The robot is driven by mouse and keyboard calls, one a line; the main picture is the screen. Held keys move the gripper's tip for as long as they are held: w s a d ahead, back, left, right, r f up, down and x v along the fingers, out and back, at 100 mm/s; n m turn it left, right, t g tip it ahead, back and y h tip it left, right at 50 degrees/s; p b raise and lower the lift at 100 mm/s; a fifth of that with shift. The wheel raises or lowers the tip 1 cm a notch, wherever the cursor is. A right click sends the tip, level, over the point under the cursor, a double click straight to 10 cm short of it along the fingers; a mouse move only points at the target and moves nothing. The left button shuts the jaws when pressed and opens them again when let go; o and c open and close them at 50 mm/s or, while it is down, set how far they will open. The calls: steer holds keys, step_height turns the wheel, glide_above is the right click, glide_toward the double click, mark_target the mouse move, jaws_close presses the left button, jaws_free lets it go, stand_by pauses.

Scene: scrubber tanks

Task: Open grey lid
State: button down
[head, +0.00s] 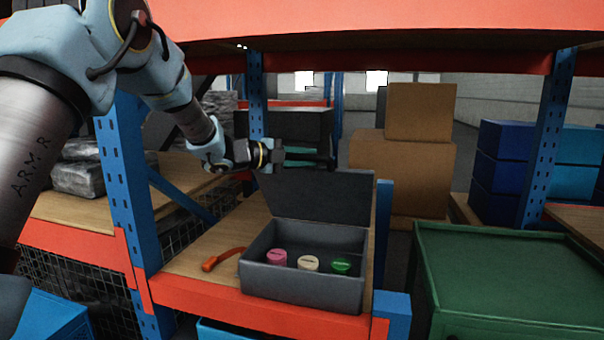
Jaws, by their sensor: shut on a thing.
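A grey box (304,286) stands on the wooden shelf. Its grey lid (318,198) is raised at the back edge, upright and leaning slightly backward. Inside the box sit a pink-capped thing (277,257), a cream-capped thing (308,263) and a green-capped thing (340,266). My gripper (325,159) is at the top edge of the lid, with its dark fingers reaching right along that edge. It is shut on the lid, though the exact contact is hard to make out.
An orange-handled object (222,259) lies left of the box. A blue upright (130,190) stands at left, and an orange beam (400,22) crosses above. A large green container (510,275) stands at right. Cardboard boxes (402,165) are behind.

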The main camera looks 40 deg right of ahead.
steer(key=shift+w+d+r, duration=0.35)
steer(key=shift+d+r, duration=0.1)
steer(key=shift+d, duration=0.15)
steer(key=shift+w+d+r, duration=0.35)
steer(key=shift+d+r, duration=0.05)
steer(key=shift+d, duration=0.15)
steer(key=c, duration=0.7)
jaws_free()
steer(key=shift+c, duration=0.2)
steer(key=shift+a+f, duration=0.1)
steer(key=shift+a, duration=0.05)
steer(key=shift+w+a, duration=0.15)
steer(key=shift+a, duration=0.15)
steer(key=b+v, duration=0.3)
steer(key=v, duration=0.7)
steer(key=shift+r+b, duration=0.2)
steer(key=shift+b, duration=0.1)
